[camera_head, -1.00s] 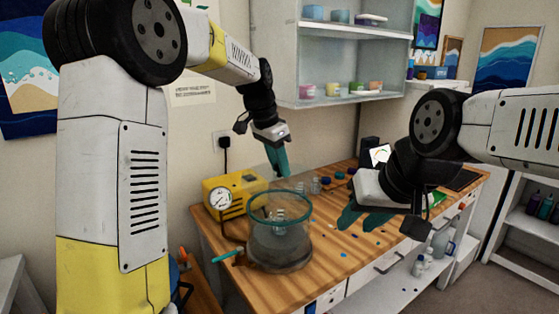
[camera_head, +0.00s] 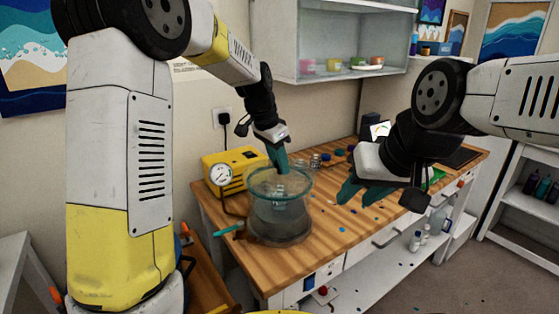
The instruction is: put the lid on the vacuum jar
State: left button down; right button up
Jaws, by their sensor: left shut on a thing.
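The vacuum jar (camera_head: 279,222) is a clear, greyish round vessel with a teal-tinted rim, standing upright on the wooden bench. My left gripper (camera_head: 279,167) points down over the jar's mouth, its teal fingers shut on the clear lid (camera_head: 292,184). The lid is see-through and lies nearly level at the jar's rim, over the mouth. I cannot tell whether it rests fully on the rim or is slightly above it. The inside of the jar is hard to make out. My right gripper (camera_head: 361,192) is to the right of the jar, its teal fingers apart, with nothing seen between them.
A yellow pump with a gauge (camera_head: 220,174) stands behind left of the jar, a hose running to it. A teal-handled valve (camera_head: 228,230) sticks out on the jar's left. Small cups (camera_head: 339,153) stand behind. The bench (camera_head: 320,262) is mostly clear in front.

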pick_arm(q)
jog(key=shift+f, duration=0.45)
dwell(0.3)
jog(key=c, duration=1)
grip_release()
jog(key=shift+r, duration=3.95)
